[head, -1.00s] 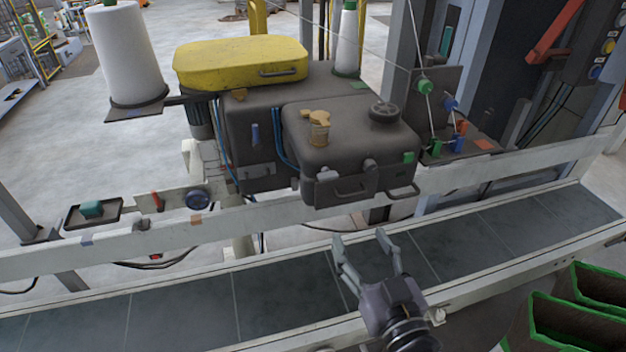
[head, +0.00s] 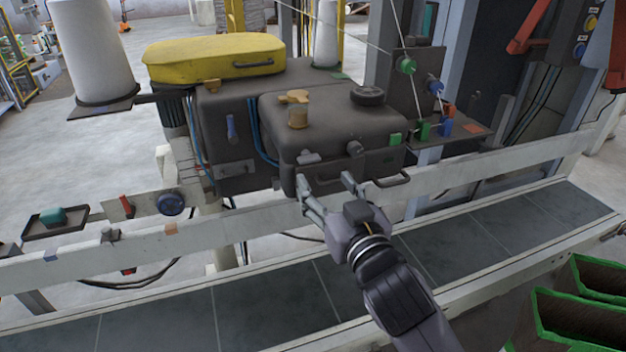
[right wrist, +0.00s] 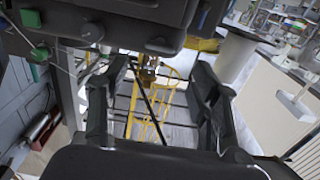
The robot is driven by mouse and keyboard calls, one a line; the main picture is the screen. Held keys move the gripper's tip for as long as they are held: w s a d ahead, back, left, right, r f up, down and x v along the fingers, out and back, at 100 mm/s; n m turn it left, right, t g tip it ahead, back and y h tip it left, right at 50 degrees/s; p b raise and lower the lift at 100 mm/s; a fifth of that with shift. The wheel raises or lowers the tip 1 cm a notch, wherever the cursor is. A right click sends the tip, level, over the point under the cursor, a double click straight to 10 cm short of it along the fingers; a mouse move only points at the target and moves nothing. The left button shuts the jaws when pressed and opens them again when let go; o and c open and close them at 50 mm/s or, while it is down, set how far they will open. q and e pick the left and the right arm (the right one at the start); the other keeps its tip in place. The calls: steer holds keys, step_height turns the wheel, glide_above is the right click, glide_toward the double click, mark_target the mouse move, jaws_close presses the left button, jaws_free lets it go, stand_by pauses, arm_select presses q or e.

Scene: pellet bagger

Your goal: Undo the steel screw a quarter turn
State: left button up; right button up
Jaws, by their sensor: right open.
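On the front of the dark sewing head (head: 330,125) a light grey steel fitting (head: 308,157) sticks out, which looks like the steel screw; its slot or wings are too small to make out. It also shows near the top of the right wrist view (right wrist: 160,45). A darker round knob (head: 354,147) sits to its right. My right gripper (head: 326,181) is open and empty, its fingers pointing at the head's lower front, just below the fitting and apart from it. In the right wrist view both fingers (right wrist: 158,72) are spread wide. My left gripper is out of view.
A handle (head: 390,179) juts from the head's lower right. A pale rail (head: 480,165) runs across below the head, with the conveyor belt (head: 270,305) in front. Green-rimmed bins (head: 570,320) stand at the lower right. Threads run down to guides (head: 405,66).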

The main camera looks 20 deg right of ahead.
mark_target(311, 161)
steer(key=w, duration=0.7)
steer(key=shift+w+a, duration=0.1)
steer(key=shift+w, duration=0.15)
steer(key=shift+c, duration=0.4)
steer(key=c, duration=1.1)
